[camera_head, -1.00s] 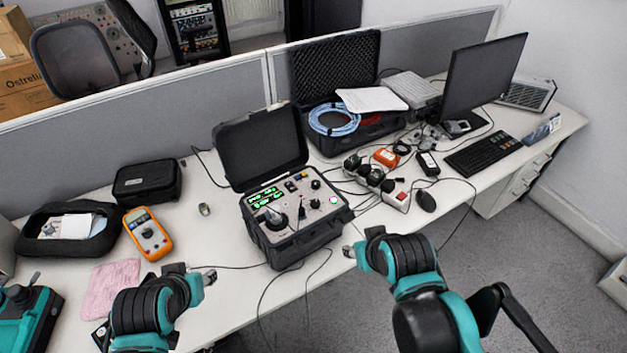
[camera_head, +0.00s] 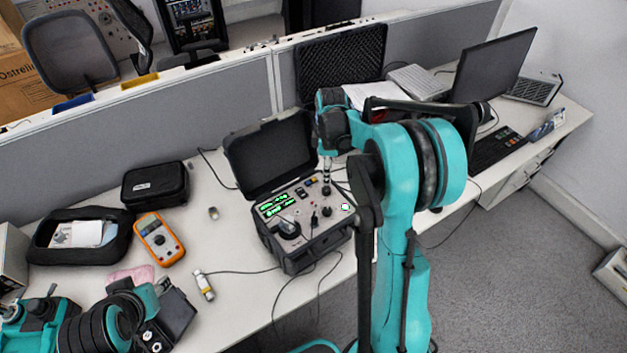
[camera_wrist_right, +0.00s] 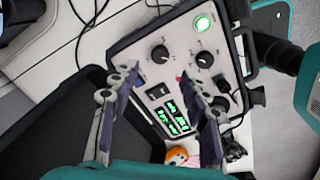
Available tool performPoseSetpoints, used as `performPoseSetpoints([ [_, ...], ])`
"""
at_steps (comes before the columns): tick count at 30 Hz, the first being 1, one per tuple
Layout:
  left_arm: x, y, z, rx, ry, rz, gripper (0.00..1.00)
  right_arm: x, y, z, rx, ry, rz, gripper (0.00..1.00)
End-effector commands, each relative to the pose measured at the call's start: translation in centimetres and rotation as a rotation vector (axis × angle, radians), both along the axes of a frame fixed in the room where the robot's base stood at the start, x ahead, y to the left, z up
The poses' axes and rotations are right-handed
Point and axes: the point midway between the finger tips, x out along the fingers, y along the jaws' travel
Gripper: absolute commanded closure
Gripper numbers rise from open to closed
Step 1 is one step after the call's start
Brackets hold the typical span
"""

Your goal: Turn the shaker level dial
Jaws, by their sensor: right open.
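The control unit is an open black case (camera_head: 262,228) with a grey panel, green displays and a lit green button; it also shows in the wrist view (camera_wrist_right: 202,24). Two black round dials show in the wrist view, one left (camera_wrist_right: 160,54) and one right (camera_wrist_right: 205,60). Their labels are too small to read. My right gripper (camera_head: 326,176) reaches down from above the panel's far right. In the wrist view its fingers (camera_wrist_right: 160,80) are open, apart, with the left dial beyond the gap. No contact shows. My left gripper (camera_head: 164,287) is low at the left; its fingertips are unclear.
An orange multimeter (camera_head: 158,238), a black pouch (camera_head: 155,183) and a cabled cylinder (camera_head: 204,285) lie left of the case. The raised lid (camera_head: 268,158) stands behind the panel. A monitor (camera_head: 494,66) and keyboard (camera_head: 497,152) are at the right.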

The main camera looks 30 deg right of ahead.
Motion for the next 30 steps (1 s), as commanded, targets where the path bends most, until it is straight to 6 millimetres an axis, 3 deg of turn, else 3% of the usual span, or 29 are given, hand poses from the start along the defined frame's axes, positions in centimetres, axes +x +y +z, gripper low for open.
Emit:
performPoseSetpoints([
  [15,0.0,0.0,-1.9,0.0,0.0,0.0,0.6,0.1,-0.1,-7.1,0.001,0.003,0.007,0.54],
  [26,0.0,0.0,-1.9,0.0,0.0,0.0,0.6,0.1,-0.1,-7.9,0.001,0.003,0.007,0.54],
  [27,0.0,0.0,-1.9,0.0,0.0,0.0,0.6,0.1,-0.1,-7.9,0.001,0.003,0.007,0.57],
  [30,0.0,0.0,-1.9,0.0,0.0,0.0,0.6,0.0,-0.1,-7.9,0.001,0.003,0.006,0.83],
])
